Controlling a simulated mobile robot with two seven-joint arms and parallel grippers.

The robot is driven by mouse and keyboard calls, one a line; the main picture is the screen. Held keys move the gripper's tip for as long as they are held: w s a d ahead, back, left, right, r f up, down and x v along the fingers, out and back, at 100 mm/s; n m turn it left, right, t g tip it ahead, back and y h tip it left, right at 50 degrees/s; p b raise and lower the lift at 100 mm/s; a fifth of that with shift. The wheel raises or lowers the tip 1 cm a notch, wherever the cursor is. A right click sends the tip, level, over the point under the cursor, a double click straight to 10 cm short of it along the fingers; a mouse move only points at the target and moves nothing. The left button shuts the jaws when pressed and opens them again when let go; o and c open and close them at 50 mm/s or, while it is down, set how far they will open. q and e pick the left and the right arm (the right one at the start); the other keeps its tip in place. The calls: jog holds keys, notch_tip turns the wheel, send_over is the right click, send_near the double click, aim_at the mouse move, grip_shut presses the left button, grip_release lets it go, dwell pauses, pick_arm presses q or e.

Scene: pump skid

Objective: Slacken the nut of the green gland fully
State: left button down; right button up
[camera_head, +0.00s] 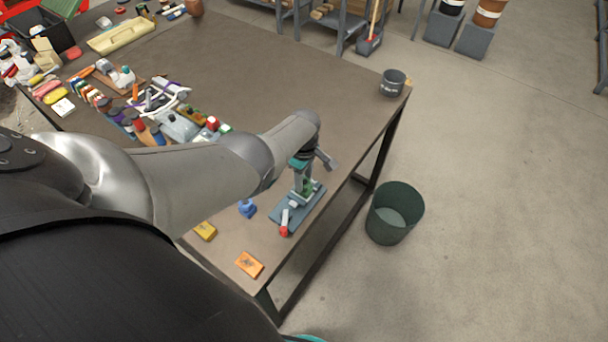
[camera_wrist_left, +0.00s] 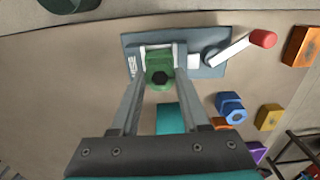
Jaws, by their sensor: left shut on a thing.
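The green gland (camera_wrist_left: 160,72) stands on a blue-grey base plate (camera_wrist_left: 205,40), and a dark hex shape shows at its centre in the left wrist view. In the head view the gland (camera_head: 307,187) shows partly under my left gripper (camera_head: 301,172). In the left wrist view the two fingers of my left gripper (camera_wrist_left: 162,75) lie on either side of the gland, shut on its nut. How far the nut is turned cannot be told. My right gripper is in neither view.
A lever with a red end (camera_head: 284,230) is on the plate near the table edge. A blue fitting (camera_head: 247,209), a yellow block (camera_head: 205,231) and an orange block (camera_head: 249,264) lie nearby. A dark green bin (camera_head: 395,213) stands on the floor, right of the table.

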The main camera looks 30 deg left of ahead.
aim_at(304, 182)
pick_arm(q)
jog(key=shift+c, duration=1.8)
grip_release()
jog(key=shift+r, duration=0.1)
notch_tip(304, 182, up, 6)
jog(key=p, duration=0.4)
jog(key=shift+f, duration=0.2)
jog(key=shift+r, duration=0.2)
notch_tip(304, 182, up, 9)
